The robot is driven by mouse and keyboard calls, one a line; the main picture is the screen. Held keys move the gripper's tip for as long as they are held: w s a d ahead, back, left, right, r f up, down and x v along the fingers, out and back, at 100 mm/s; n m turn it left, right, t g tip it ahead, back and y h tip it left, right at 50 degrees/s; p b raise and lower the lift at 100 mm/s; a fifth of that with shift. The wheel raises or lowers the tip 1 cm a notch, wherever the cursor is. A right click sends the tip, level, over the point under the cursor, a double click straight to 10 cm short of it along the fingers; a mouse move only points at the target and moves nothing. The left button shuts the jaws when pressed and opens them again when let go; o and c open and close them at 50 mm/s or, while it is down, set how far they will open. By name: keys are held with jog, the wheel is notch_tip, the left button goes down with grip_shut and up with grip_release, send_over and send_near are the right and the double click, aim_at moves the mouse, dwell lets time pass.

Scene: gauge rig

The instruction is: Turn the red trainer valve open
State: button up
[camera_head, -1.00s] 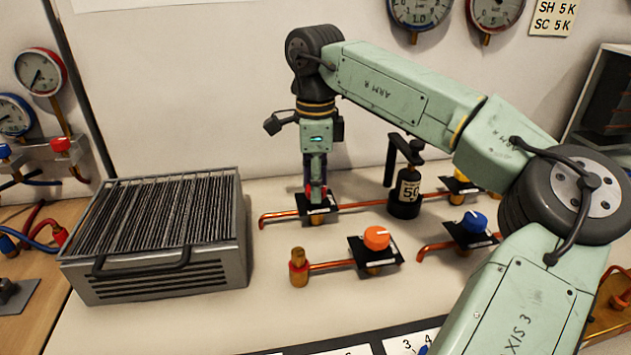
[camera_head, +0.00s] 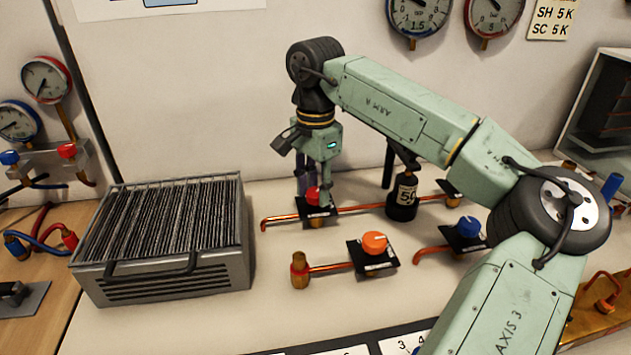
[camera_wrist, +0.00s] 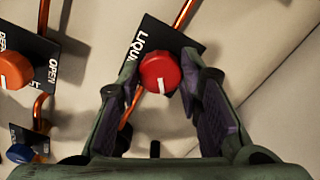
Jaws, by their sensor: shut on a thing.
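My gripper (camera_wrist: 159,84) is shut on the knob, one finger on each side. In the head view my gripper (camera_head: 312,188) comes down from above and partly covers the knob.
An orange valve (camera_head: 375,242) stands in front and a blue valve (camera_head: 467,228) to the right. A grey finned unit (camera_head: 165,240) is at left. Gauges hang on the wall.

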aim_at(316, 192)
jog(key=n+p, duration=0.1)
jog(key=n, duration=0.4)
jog(key=shift+n, duration=0.3)
jog(key=n, duration=0.4)
jog(key=shift+n, duration=0.4)
jog(key=o, duration=1.2)
jog(key=shift+c, duration=0.2)
jog(key=shift+r, duration=0.1)
notch_tip(316, 192, up, 12)
